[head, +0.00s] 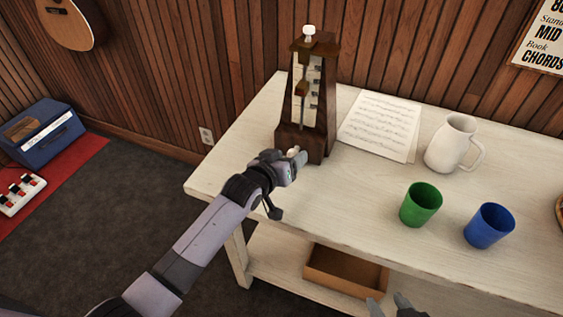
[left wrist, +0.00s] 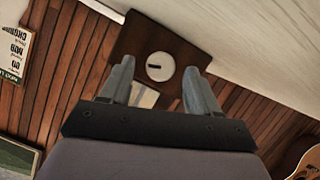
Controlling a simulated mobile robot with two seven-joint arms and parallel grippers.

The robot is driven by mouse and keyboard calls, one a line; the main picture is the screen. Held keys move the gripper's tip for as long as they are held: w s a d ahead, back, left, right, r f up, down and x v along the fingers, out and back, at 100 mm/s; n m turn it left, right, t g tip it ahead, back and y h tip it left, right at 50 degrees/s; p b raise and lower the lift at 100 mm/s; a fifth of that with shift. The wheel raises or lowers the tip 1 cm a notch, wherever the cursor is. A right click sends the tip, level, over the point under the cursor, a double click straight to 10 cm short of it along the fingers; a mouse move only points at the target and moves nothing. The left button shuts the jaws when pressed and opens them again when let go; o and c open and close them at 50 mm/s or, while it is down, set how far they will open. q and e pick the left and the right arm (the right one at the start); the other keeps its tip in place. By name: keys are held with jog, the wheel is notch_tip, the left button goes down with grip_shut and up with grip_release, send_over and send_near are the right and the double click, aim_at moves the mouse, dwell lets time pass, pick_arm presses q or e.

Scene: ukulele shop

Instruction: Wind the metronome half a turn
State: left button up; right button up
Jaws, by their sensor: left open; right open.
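The dark wooden metronome (head: 318,135) stands upright at the back left of the white table, with a pale scale and pendulum on its front and a white cap on top. My left gripper (head: 292,158) is at the low left front of its base. In the left wrist view, the round white winding knob (left wrist: 160,66) with a dark slot mark sits on the dark base, between the open fingers of the left gripper (left wrist: 159,69). Gaps show on both sides of the knob. My right gripper (head: 388,304) is open and empty at the bottom edge, in front of the table.
Sheet music (head: 380,127) lies right of the metronome. A white jug (head: 450,145), a green cup (head: 420,205) and a blue cup (head: 488,226) stand further right on the table (head: 355,215). A brown box (head: 345,272) is on the lower shelf. The table's middle is clear.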

pick_arm(q)
jog(key=v, duration=0.6)
jog(key=shift+s+a+p, duration=0.1)
jog(key=shift+s+p, duration=0.15)
jog(key=shift+p, duration=0.05)
jog(key=shift+s, duration=0.1)
